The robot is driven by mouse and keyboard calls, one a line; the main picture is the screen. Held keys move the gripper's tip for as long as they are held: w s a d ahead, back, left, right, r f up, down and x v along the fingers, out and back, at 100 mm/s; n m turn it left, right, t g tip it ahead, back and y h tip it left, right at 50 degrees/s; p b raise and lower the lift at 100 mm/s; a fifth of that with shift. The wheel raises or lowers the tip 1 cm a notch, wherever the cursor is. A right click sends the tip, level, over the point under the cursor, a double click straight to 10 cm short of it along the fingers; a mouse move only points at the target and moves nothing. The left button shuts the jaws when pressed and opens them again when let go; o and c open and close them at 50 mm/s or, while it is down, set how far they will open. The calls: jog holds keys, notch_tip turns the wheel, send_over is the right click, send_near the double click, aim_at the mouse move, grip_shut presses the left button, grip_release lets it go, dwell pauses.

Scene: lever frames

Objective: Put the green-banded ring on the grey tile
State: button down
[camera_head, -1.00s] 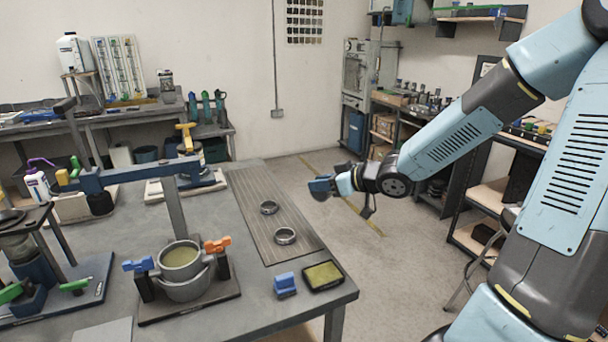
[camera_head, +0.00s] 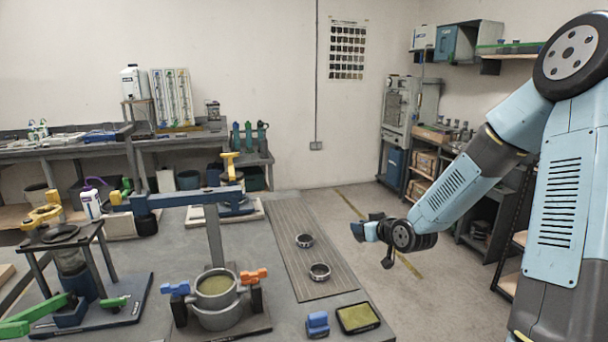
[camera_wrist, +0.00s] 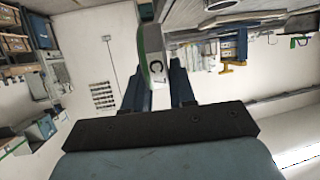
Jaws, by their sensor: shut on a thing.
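My gripper (camera_head: 366,230) is held out to the right of the table, above the floor gap, in the head view. In the wrist view, my gripper (camera_wrist: 155,78) is shut on the green-banded ring (camera_wrist: 157,62), which shows as a pale curved piece with a green edge and a dark letter C. The ring is seen nearly edge-on, and part of it is out of frame. In the head view I cannot make out the held ring clearly. I cannot pick out the grey tile for certain in either current view.
Two metallic rings (camera_head: 304,241) (camera_head: 320,272) lie on a ribbed grey mat (camera_head: 285,225). At the front are a blue block (camera_head: 317,324) and a dark-rimmed green pad (camera_head: 358,317). A lever frame with a cup (camera_head: 216,287) stands left of the mat.

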jog(key=w+d+f+m+h, duration=0.1)
jog(key=d+f+m+h, duration=0.1)
jog(key=f, duration=0.5)
jog(key=w+d+f+m+t+h, duration=0.1)
jog(key=d+f+m+h, duration=0.2)
jog(key=f, duration=0.5)
jog(key=shift+w+d+f+t+h, duration=0.15)
jog(key=shift+w+d+t+h, duration=0.2)
jog(key=shift+d, duration=0.35)
